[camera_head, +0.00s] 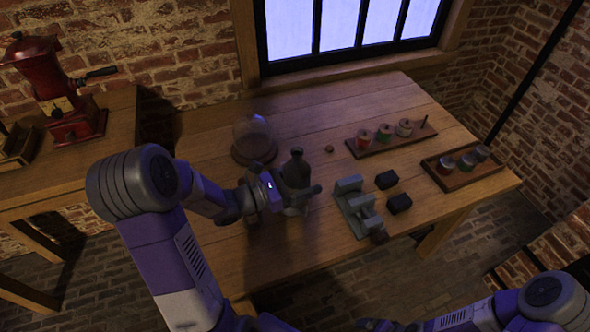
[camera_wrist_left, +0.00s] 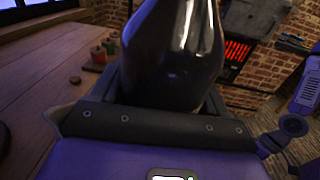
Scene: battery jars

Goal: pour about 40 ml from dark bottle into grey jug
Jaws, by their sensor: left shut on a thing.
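The dark bottle (camera_head: 297,170) stands about upright near the middle of the wooden table, its neck pointing up. My left gripper (camera_head: 294,199) is shut on its lower body. The bottle (camera_wrist_left: 174,50) fills the upper middle of the left wrist view, between the jaws, with its top cut off. I cannot tell whether its base touches the table. I cannot make out a grey jug in either view; the gripper and arm hide part of the table. My right arm shows at the lower right of the head view, but its gripper does not.
A glass dome (camera_head: 252,131) stands behind the bottle. A rack (camera_head: 420,136) and a tray (camera_head: 453,183) hold small jars farther right. The front left tabletop is clear.

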